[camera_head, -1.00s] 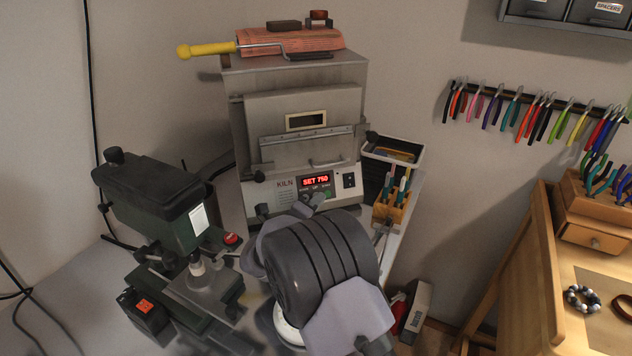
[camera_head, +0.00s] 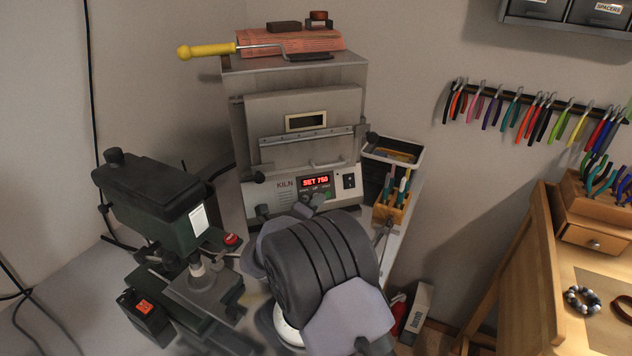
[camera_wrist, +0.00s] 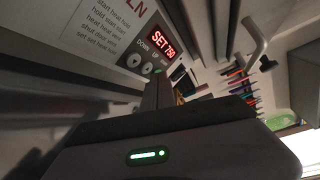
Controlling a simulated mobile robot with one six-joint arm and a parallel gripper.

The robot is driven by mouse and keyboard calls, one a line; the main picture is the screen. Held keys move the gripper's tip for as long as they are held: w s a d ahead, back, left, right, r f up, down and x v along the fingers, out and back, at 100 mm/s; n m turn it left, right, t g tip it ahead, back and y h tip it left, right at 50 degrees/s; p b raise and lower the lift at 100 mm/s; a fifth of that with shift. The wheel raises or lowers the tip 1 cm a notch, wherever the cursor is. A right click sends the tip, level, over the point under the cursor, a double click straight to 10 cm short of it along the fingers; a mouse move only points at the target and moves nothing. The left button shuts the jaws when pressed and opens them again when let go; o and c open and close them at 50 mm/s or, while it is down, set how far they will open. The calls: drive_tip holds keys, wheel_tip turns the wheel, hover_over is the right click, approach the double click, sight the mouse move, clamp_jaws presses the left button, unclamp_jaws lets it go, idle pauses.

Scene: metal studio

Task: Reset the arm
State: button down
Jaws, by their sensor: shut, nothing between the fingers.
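My gripper (camera_head: 308,206) is in front of the lower control panel of the kiln (camera_head: 303,76), just under its red display (camera_head: 315,181). The display reads SET 750. In the wrist view my gripper (camera_wrist: 158,92) is shut and empty, its fingers pointing at the panel beside the round buttons (camera_wrist: 147,67) marked DOWN and UP. I cannot tell whether the fingertips touch the panel. My dark, rounded arm link fills the lower middle of the head view and hides part of the bench.
A green bench machine (camera_head: 155,205) stands close on the left. A tool block (camera_head: 391,209) and a tray (camera_head: 408,160) stand right of the kiln. A yellow-handled tool (camera_head: 207,49) lies on top of the kiln. A wooden workbench (camera_head: 545,250) is at right.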

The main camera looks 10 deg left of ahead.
idle(0.7)
drive_tip(key=shift+w+a+f, duration=0.2)
drive_tip(key=shift+w, duration=0.2)
drive_tip(key=shift+w, duration=0.1)
idle(0.3)
drive_tip(key=s+d+r+p, duration=0.2)
drive_tip(key=s+d+p, duration=0.1)
drive_tip(key=s, duration=0.3)
drive_tip(key=shift+r, duration=0.4)
drive_tip(key=shift+w, duration=0.1)
